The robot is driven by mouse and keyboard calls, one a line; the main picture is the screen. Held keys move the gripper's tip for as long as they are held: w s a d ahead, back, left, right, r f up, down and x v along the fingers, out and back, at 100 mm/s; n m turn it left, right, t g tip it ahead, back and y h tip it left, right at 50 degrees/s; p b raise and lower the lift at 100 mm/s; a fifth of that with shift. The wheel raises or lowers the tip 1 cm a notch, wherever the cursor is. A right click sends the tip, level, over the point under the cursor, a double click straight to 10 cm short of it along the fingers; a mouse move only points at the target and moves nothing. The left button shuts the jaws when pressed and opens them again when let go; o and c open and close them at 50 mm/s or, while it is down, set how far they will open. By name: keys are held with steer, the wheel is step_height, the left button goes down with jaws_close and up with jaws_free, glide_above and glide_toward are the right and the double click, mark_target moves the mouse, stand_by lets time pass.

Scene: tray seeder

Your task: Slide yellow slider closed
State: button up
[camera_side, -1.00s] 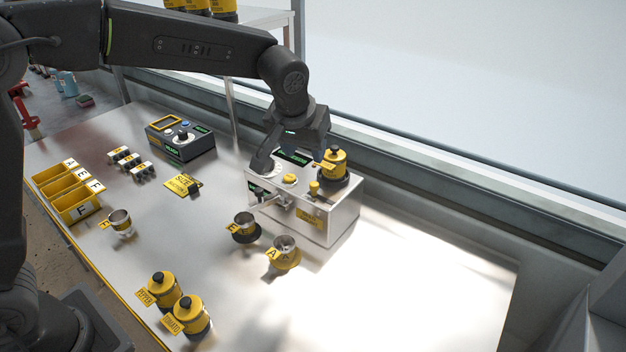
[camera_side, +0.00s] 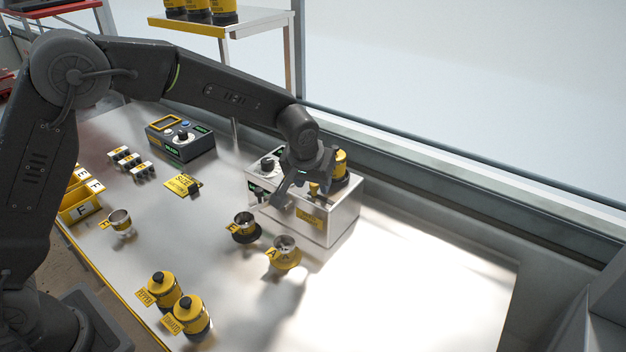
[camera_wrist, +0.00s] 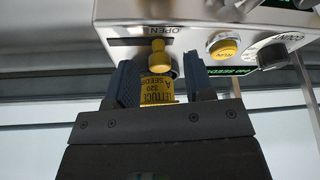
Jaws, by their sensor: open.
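The yellow slider knob (camera_wrist: 160,57) stands up from the white seeder box (camera_wrist: 125,15). In the wrist view it is at the right part of a dark slot, beside the printed word OPEN, and the slot runs on to the left. My gripper (camera_wrist: 161,75) is open, with one dark finger on each side of the knob's line; I cannot tell if either touches it. In the side view my gripper (camera_side: 298,196) is low over the front of the box (camera_side: 335,222) and partly covers the knob.
A yellow seed jar (camera_side: 341,165) is on the box behind my gripper; its lettuce label (camera_wrist: 157,90) shows between the fingers. A yellow run button (camera_wrist: 223,47) and count dial (camera_wrist: 272,56) are to the right. Two cups (camera_side: 244,226) (camera_side: 284,250) stand before the box.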

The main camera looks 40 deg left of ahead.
mark_target(331, 199)
jaws_close()
stand_by(0.3)
steer(key=shift+d, duration=2.05)
jaws_free()
steer(key=v, duration=1.3)
steer(key=shift+r, duration=0.4)
steer(key=shift+s+a, duration=0.1)
steer(key=shift+s, duration=0.05)
